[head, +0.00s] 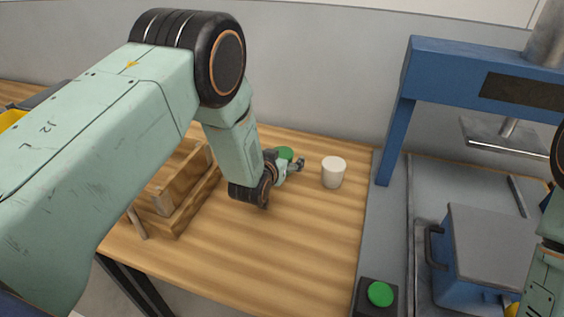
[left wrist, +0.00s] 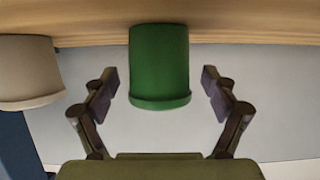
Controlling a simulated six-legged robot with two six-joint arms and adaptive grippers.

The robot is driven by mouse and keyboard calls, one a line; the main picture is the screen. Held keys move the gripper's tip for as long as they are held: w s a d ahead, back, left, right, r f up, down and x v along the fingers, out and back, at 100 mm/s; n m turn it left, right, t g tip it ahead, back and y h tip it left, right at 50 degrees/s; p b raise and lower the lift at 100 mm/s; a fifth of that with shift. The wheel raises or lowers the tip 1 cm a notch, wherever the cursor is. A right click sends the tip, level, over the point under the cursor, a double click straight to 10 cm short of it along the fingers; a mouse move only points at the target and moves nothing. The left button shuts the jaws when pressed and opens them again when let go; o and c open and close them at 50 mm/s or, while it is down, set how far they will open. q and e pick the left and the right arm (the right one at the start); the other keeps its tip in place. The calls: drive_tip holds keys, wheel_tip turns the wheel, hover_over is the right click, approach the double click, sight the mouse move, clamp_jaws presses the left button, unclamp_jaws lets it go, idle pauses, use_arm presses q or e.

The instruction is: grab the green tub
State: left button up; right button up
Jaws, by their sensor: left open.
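The green tub (head: 285,153) stands on the wooden bench in the head view, partly hidden behind my left gripper (head: 292,166). In the left wrist view the green tub (left wrist: 160,60) appears upside down and centred, with its rim toward me. My left gripper (left wrist: 160,90) is open and empty. Its two fingers show on either side of the tub's rim end, with a gap on both sides. I cannot tell how deep the tub is between them. My right gripper is out of view; only part of that arm shows at the right edge.
A white tub (head: 333,173) stands just right of the green one, also in the left wrist view (left wrist: 28,75). A wooden crate (head: 178,218) is left. A blue press frame (head: 398,130), blue lidded box (head: 488,240) and green button (head: 380,293) are right. The front bench is clear.

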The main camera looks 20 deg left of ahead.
use_arm(q)
drive_tip(key=shift+w+a+f, duration=0.1)
drive_tip(key=shift+c, duration=0.4)
drive_tip(key=shift+d, duration=0.2)
drive_tip(key=c, duration=0.5)
drive_tip(key=shift+a, duration=0.15)
drive_tip(key=c, duration=0.8)
